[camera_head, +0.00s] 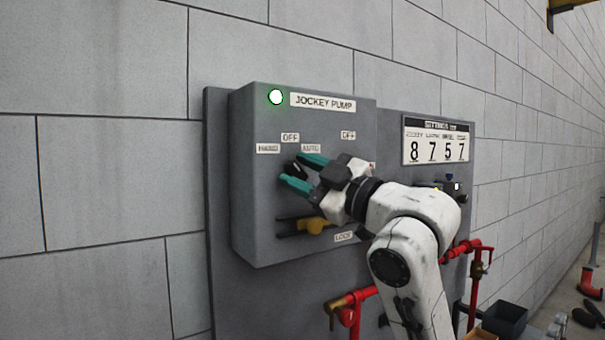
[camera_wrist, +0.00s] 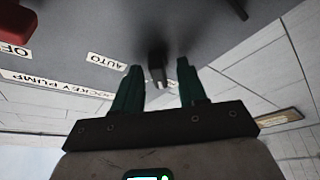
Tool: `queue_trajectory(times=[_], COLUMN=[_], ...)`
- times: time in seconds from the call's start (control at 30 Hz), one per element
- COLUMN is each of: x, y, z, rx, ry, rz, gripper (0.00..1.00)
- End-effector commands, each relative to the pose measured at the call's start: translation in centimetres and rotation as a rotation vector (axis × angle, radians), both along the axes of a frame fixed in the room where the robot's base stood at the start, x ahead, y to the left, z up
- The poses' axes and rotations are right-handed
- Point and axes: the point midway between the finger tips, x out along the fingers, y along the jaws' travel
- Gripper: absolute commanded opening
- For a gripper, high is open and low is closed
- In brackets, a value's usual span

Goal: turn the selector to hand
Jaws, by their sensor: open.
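The selector (camera_wrist: 156,66) is a small dark knob with a pale tip on the grey jockey pump box (camera_head: 255,205). In the head view it sits below the labels HAND (camera_head: 268,149), OFF (camera_head: 290,138) and AUTO (camera_head: 311,148), mostly hidden by my fingers. I cannot tell which label it points at. My gripper (camera_head: 294,169) has two teal fingers at the selector. In the wrist view my gripper (camera_wrist: 159,68) is open, with the knob between the fingertips and a gap on each side. The AUTO label (camera_wrist: 106,61) shows left of the knob there.
A green lamp (camera_head: 276,97) is lit beside the JOCKEY PUMP plate (camera_head: 323,102). A yellow and black handle (camera_head: 312,225) is below my gripper. A red part (camera_wrist: 14,20) shows at the wrist view's corner. A settings plate (camera_head: 436,140) and red pipes (camera_head: 358,300) are to the right.

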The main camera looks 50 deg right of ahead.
Motion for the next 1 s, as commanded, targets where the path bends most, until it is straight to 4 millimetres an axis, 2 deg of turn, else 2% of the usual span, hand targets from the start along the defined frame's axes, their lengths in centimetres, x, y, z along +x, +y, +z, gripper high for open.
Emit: queue_trajectory(times=[0.23, 0.5, 0.73, 1.0], x=[-1.0, -5.8, -8.1, -9.6], y=[-0.1, -0.1, -0.1, -0.2], z=[-0.3, -2.1, -2.9, -3.1], rx=[-0.001, -0.002, -0.004, -0.002], ry=[-0.003, -0.003, -0.003, -0.003], rz=[-0.001, -0.002, -0.003, 0.0], gripper=[0.41, 0.41, 0.41, 0.41])
